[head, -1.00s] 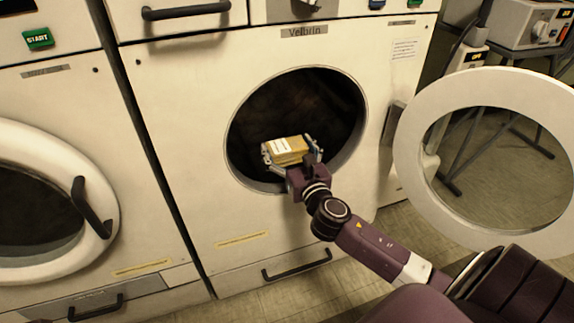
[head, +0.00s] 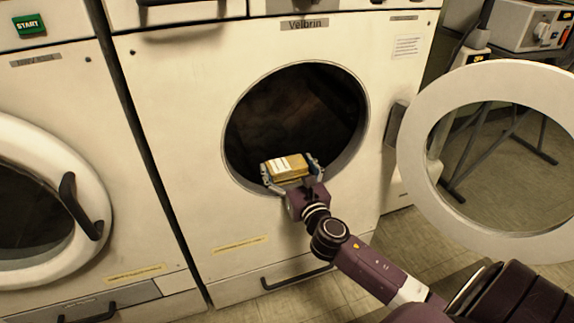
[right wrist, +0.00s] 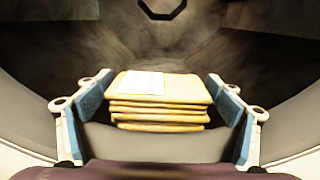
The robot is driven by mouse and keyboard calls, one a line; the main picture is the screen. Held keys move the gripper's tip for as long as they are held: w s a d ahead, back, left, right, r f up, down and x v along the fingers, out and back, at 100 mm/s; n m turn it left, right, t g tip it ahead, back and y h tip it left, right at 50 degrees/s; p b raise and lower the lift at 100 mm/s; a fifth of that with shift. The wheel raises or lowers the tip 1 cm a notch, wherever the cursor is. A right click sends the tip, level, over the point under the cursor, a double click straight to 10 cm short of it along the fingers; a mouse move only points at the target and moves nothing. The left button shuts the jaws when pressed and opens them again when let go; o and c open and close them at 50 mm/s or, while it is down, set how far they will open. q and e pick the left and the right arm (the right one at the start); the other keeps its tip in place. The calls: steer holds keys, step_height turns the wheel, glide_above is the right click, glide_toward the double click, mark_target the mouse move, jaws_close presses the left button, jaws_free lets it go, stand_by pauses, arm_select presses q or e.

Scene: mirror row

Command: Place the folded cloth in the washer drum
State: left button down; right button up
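The folded cloth (head: 287,167) is a small yellow stack with a white label on top. It sits between the fingers of my right gripper (head: 290,168), which is shut on its two sides. Cloth and gripper are at the lower edge of the round washer opening. The dark washer drum (head: 300,108) shows behind and above them. In the right wrist view the cloth (right wrist: 160,98) lies level between the blue finger pads, with the drum (right wrist: 265,60) ahead. My left gripper is not in view.
The washer's round door (head: 418,165) stands open at the right. A closed washer (head: 90,165) stands at the left. A drawer handle (head: 297,277) is low on the front. The opening's rim (head: 233,172) runs close around the gripper.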

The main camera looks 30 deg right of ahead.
steer(key=shift+o, duration=0.8)
